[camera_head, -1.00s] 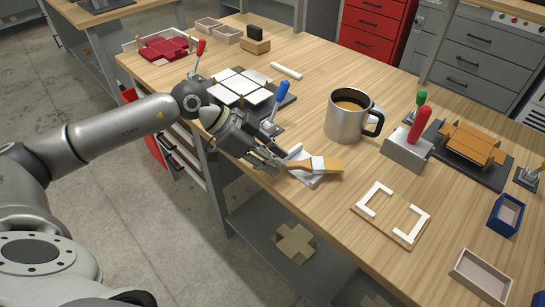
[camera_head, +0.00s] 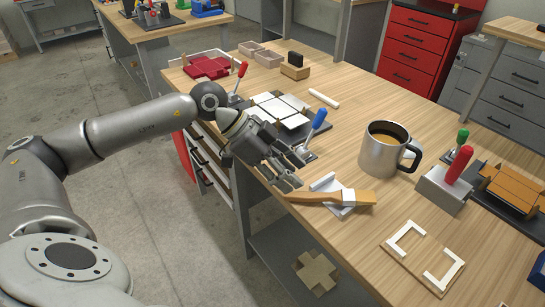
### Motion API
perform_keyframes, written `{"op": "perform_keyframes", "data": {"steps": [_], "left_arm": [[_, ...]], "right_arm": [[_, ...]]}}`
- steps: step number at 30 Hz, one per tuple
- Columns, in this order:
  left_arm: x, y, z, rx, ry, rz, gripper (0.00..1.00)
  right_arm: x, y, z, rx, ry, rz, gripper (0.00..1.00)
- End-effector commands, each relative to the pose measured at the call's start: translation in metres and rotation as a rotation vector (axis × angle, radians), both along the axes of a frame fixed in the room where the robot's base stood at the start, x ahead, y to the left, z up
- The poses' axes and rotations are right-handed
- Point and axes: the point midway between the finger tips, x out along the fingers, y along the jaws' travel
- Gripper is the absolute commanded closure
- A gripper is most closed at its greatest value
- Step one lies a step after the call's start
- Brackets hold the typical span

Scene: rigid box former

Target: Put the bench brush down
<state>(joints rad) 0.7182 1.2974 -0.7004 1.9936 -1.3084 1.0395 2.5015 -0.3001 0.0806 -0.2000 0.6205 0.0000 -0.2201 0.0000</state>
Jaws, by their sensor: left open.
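The bench brush (camera_head: 362,197) has a brown wooden handle and a pale band. It lies across a white angled holder (camera_head: 327,184) near the front edge of the bench, its handle end pointing left. My left gripper (camera_head: 296,174) is open, just above and left of the handle end in the picture. A small gap seems to lie between fingers and handle, though contact at the very end is hard to tell. My right gripper is out of view.
A steel mug (camera_head: 378,156) of brown drink stands behind the brush. A red-handled block (camera_head: 441,190) and a board with white corner strips (camera_head: 418,266) are to the right. A blue-handled clamp (camera_head: 318,122) stands just behind my gripper. Bare bench lies between the brush and the board.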

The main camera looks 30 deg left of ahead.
Motion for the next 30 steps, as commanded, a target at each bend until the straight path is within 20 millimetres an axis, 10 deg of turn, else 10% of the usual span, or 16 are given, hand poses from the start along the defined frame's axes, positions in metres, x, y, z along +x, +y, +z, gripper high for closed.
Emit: {"op": "perform_keyframes", "data": {"steps": [12,30], "left_arm": [[-0.019,0.041,0.046,0.001,0.001,0.001,0.57],[-0.020,0.042,0.048,0.000,0.001,-0.001,0.57]], "right_arm": [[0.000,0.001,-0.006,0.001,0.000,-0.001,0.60],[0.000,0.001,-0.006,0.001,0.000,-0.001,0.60]]}}
